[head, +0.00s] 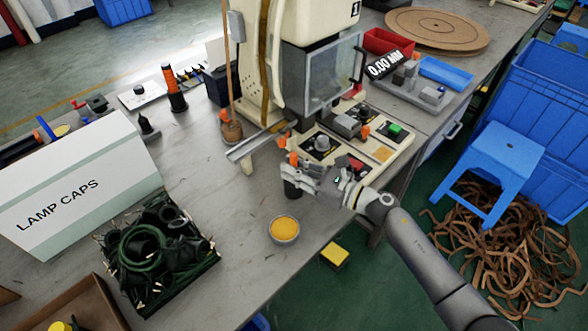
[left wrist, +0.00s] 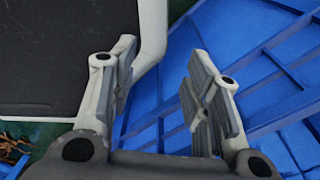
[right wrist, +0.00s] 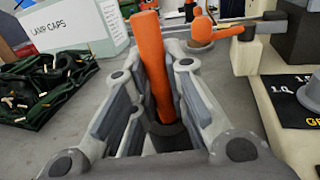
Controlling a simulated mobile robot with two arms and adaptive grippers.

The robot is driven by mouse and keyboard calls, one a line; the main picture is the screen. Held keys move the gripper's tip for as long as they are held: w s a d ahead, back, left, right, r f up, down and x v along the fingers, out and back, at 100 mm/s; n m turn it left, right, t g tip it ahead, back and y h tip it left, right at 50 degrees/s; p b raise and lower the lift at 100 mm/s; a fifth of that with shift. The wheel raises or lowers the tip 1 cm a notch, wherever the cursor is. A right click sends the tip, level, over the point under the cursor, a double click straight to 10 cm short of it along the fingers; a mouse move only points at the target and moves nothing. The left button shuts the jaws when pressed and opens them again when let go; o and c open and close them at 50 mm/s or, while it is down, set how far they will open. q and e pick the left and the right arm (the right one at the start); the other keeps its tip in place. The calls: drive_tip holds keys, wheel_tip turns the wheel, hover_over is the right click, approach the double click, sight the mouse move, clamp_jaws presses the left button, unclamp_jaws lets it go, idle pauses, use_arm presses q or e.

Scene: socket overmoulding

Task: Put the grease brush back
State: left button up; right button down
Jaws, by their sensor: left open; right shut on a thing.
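The grease brush shows as an orange handle (right wrist: 153,60) standing nearly upright between the fingers of my right gripper (right wrist: 155,95). In the head view the orange handle (head: 293,158) sticks up at the fingertips of my right gripper (head: 300,172). My right gripper is shut on it. Its lower end is at a dark round holder (right wrist: 170,137), which also shows below the gripper in the head view (head: 291,189). The bristles are hidden. My left gripper (left wrist: 160,90) is open and empty, away from the bench, seen only in the left wrist view.
A bowl of yellow grease (head: 284,229) stands near the bench's front edge. The press (head: 320,75) with its fixture plate is behind my right gripper. A tray of dark cables (head: 160,250) and the LAMP CAPS box (head: 80,190) are left. Blue crates (left wrist: 245,60) lie near my left gripper.

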drive_tip(key=shift+f, duration=0.15)
drive_tip(key=c, duration=1.5)
unclamp_jaws()
drive_tip(key=shift+o, duration=0.2)
drive_tip(key=shift+r+p, duration=0.65)
drive_tip(key=shift+s+d, duration=0.1)
drive_tip(key=shift+d, duration=0.1)
drive_tip(key=b+v, duration=0.2)
drive_tip(key=v, duration=0.8)
drive_tip(key=shift+s+d+f, duration=0.1)
drive_tip(key=shift+d+f, duration=0.05)
drive_tip(key=shift+s+d, duration=0.3)
drive_tip(key=shift+d, duration=0.2)
